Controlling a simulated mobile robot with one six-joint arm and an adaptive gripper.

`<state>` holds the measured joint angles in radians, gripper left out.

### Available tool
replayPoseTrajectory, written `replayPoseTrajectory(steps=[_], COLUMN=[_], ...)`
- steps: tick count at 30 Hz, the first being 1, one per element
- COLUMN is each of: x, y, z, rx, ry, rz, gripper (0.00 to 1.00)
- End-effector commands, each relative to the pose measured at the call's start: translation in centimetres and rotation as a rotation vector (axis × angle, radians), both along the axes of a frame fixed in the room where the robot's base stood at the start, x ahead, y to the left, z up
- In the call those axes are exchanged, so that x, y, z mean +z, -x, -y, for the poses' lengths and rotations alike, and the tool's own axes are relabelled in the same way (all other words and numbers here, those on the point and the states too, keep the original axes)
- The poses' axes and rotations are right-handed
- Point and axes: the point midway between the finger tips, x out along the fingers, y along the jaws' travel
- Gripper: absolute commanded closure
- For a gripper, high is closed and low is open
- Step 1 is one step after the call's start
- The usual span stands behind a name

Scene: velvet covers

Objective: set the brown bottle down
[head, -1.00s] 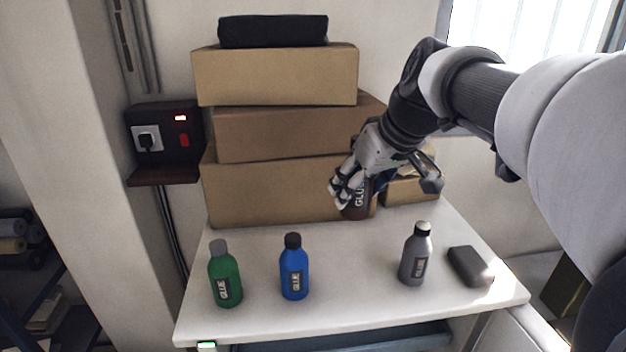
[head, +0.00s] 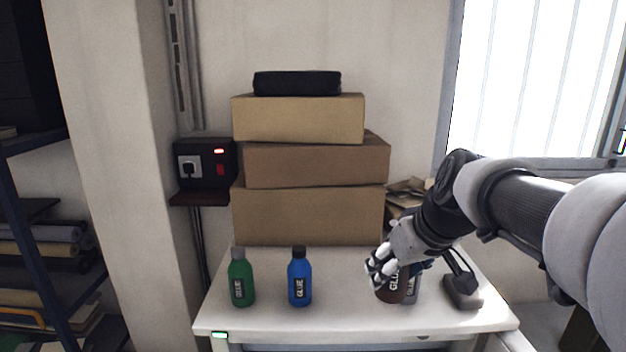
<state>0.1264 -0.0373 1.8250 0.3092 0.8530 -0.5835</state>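The brown bottle (head: 391,290) has a white label and is upright or nearly so, low over the right part of the white table (head: 340,318). I cannot tell whether its base touches the top. My gripper (head: 382,270) is shut on its upper part and hides its cap. A grey bottle (head: 413,288) stands close at its right, partly hidden by the brown bottle and my gripper. I cannot tell if the two bottles touch.
A blue bottle (head: 300,280) and a green bottle (head: 241,280) stand on the left half of the table. Stacked cardboard boxes (head: 308,215) line the back. Tabletop between the blue and brown bottles is clear.

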Motion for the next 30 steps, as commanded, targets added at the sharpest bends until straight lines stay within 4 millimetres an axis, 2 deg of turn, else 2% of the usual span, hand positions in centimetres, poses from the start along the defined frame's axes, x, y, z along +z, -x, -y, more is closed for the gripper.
replayPoseTrajectory(steps=[5,9,16,18,20,21,30], x=[-6.9,-13.8,-22.9,-24.5,-24.1,-25.5,-32.4], y=[1.0,2.0,3.0,3.1,2.8,2.8,2.8], z=[-0.2,-0.3,-0.4,-0.4,-0.3,-0.3,-0.3], rx=[-0.082,-0.17,-0.29,-0.318,-0.318,-0.316,-0.315], ry=[0.0,0.002,0.004,0.003,0.001,0.001,0.002], rz=[-0.009,-0.013,-0.013,-0.004,0.004,0.004,0.002], gripper=[0.89,0.89,0.89,0.89,0.89,0.89,0.89])
